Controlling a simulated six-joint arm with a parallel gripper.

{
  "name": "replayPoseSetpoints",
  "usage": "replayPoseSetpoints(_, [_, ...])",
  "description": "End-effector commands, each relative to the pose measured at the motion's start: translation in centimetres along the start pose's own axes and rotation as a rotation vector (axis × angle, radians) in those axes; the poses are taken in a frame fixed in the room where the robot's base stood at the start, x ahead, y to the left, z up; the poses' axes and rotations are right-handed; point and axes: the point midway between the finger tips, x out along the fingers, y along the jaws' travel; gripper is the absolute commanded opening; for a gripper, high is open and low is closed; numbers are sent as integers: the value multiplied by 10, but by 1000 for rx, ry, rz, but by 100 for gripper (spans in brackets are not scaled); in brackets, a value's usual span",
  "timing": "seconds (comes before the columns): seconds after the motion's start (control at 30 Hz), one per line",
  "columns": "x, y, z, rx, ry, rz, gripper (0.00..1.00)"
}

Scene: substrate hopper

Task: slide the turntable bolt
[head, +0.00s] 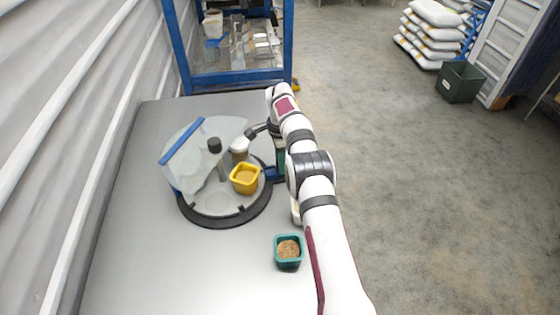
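The round turntable (215,219) with a black rim sits on the grey table. A small blue piece (272,174) at its right edge, partly behind my arm, looks like the bolt; I cannot tell its position in its travel. My gripper (251,133) is the dark end of my arm, above the turntable's right back part, left of and above the blue piece. Its fingers are too small to read. A white-topped pale cylinder (239,152) is close by; I cannot tell whether they touch.
A yellow cup (244,179) stands on the turntable beside a clear screen with a blue edge (182,141) and a dark-topped post (214,146). A teal cup (288,254) with brown contents stands in front. A blue-framed cabinet (240,78) is behind. The table's front left is clear.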

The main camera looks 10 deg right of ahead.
Motion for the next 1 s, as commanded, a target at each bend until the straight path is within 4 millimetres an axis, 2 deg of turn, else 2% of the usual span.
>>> replayPoseSetpoints(0.27, [0, 0, -2, 0, 0, 0, 3])
replayPoseSetpoints(0.5, [0, 0, -22, 1, 0, 0, 3])
replayPoseSetpoints(0.7, [0, 0, -25, -1, 1, -1, 3])
replayPoseSetpoints(0.73, [0, 0, -25, 0, 2, -1, 36])
replayPoseSetpoints(0.8, [0, 0, -25, 0, 2, -1, 49])
replayPoseSetpoints(0.87, [0, 0, -25, 0, 1, -1, 57])
replayPoseSetpoints(1.0, [0, 0, -24, 0, 1, -1, 57])
